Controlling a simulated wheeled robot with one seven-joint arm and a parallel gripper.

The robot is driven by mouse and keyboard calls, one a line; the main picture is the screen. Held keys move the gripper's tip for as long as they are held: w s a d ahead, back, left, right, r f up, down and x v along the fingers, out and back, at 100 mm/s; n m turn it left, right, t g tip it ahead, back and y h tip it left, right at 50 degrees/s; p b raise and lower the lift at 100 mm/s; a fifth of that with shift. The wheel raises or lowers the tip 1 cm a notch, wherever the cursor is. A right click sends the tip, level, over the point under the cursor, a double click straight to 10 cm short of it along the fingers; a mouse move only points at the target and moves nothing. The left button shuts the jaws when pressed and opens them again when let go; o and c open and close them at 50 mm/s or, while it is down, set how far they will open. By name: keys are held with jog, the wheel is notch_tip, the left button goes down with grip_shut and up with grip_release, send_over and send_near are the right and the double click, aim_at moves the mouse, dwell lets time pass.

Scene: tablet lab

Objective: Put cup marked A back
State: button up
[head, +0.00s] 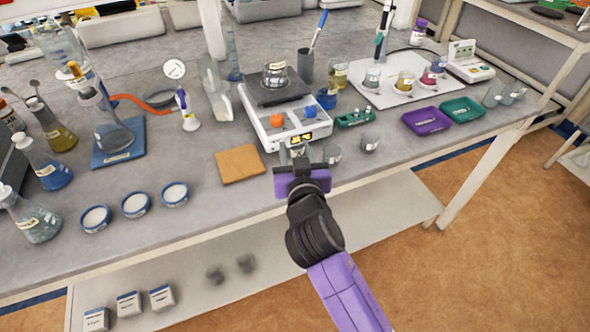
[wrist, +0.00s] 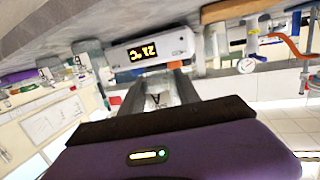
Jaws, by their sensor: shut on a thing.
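My gripper (head: 297,160) is at the front edge of the grey bench, just in front of the white hotplate (head: 272,133). It is shut on a small clear cup marked A (wrist: 157,99), whose letter shows between the fingers in the wrist view. In the head view the cup is mostly hidden by the gripper. I cannot tell whether the cup touches the bench. Two similar small cups stand just to the right, one close to the gripper (head: 332,155) and one farther right (head: 370,143).
A cork mat (head: 240,164) lies to the left of the gripper, with several blue-rimmed dishes (head: 135,204) beyond. A white board (head: 402,85) with beakers stands at back right. Purple (head: 426,121) and green (head: 461,110) trays sit right. Bare bench lies between cups and purple tray.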

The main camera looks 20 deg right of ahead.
jog(key=shift+f+b, duration=0.35)
jog(key=shift+f, duration=2.9)
jog(key=shift+f, duration=0.2)
jog(key=o, duration=1.3)
jog(key=shift+r, duration=0.2)
jog(key=shift+s, duration=0.1)
jog(key=b+v, duration=0.2)
jog(key=v, duration=0.9)
jog(key=shift+s, duration=0.35)
jog(key=shift+a, duration=0.15)
